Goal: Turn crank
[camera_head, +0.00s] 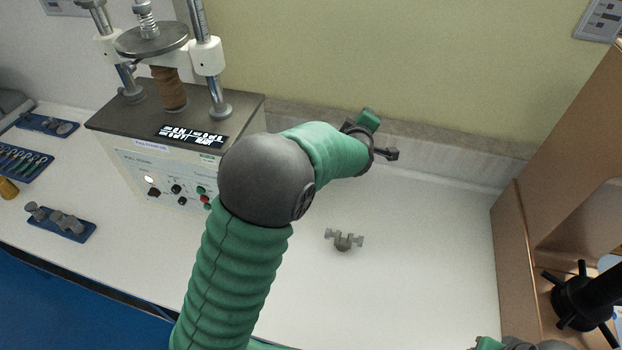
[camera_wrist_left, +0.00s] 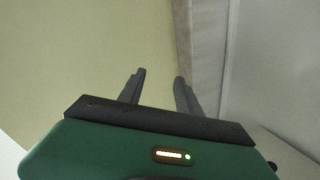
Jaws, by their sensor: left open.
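A black spoked crank (camera_head: 583,300) sits at the lower right of the head view, in front of a tan machine housing (camera_head: 530,200). My left arm crosses the middle of the head view, and its gripper (camera_head: 388,154) is by the back wall, far to the left of the crank. In the left wrist view the two fingers of this gripper (camera_wrist_left: 160,78) stand apart with nothing between them, facing the wall. The crank does not show in the left wrist view.
A tester with a control panel (camera_head: 165,180) stands at the back left, partly behind my left arm. A small grey metal part (camera_head: 344,240) lies on the white bench (camera_head: 430,260). Blue trays (camera_head: 62,222) with parts lie at the left. The bench between the arm and the housing is mostly clear.

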